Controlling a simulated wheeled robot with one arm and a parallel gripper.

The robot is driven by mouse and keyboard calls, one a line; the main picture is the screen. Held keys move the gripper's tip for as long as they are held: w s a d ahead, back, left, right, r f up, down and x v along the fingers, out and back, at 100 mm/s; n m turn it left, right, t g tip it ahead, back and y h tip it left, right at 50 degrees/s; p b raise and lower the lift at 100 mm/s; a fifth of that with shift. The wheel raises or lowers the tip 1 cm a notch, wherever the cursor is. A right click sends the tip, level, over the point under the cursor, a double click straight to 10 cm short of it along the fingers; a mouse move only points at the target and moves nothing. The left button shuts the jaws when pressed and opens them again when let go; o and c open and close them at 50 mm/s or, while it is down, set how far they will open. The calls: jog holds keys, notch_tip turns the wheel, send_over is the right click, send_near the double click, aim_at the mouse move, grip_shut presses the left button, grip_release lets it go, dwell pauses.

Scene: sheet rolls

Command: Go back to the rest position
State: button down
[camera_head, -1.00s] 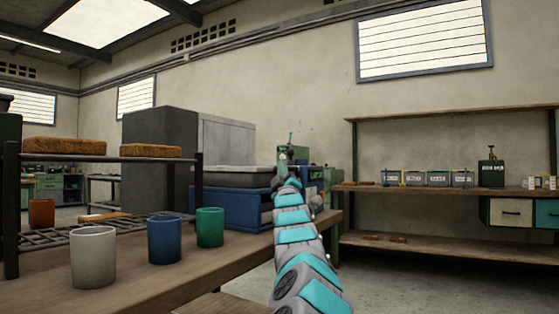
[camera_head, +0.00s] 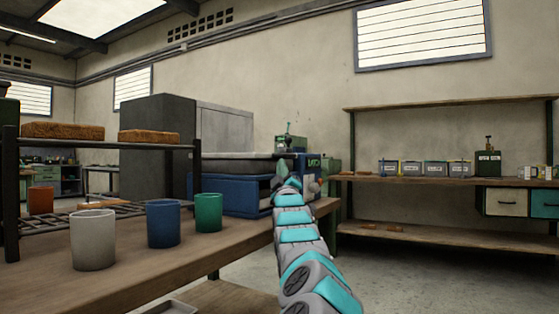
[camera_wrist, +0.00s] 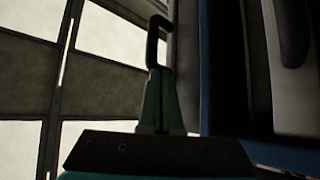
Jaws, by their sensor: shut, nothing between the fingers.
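My gripper (camera_wrist: 160,75) shows in the wrist view as two green fingers close together, with no gap to see between them. A dark hook-shaped piece shows just beyond the fingertips; I cannot tell what it belongs to. In the head view my teal and grey arm reaches forward, and its far end shows small in front of the blue box (camera_head: 232,192). The fingers are hard to make out there. In the wrist view the blue box (camera_wrist: 208,65) runs along the right of the gripper, apart from the fingers.
A wooden bench (camera_head: 130,268) at left carries a white cup (camera_head: 93,240), a blue cup (camera_head: 163,223) and a green cup (camera_head: 208,212). A dark rack (camera_head: 165,146) holds two brown blocks. A shelf unit (camera_head: 430,232) stands at right. Open floor lies between.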

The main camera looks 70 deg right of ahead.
jog(key=shift+t, duration=0.3)
jog(key=a, duration=0.1)
jog(key=s+a+f, duration=0.1)
jog(key=a, duration=0.3)
jog(key=shift+s+f, duration=0.15)
jog(key=shift+s, duration=0.25)
jog(key=shift+a, duration=0.1)
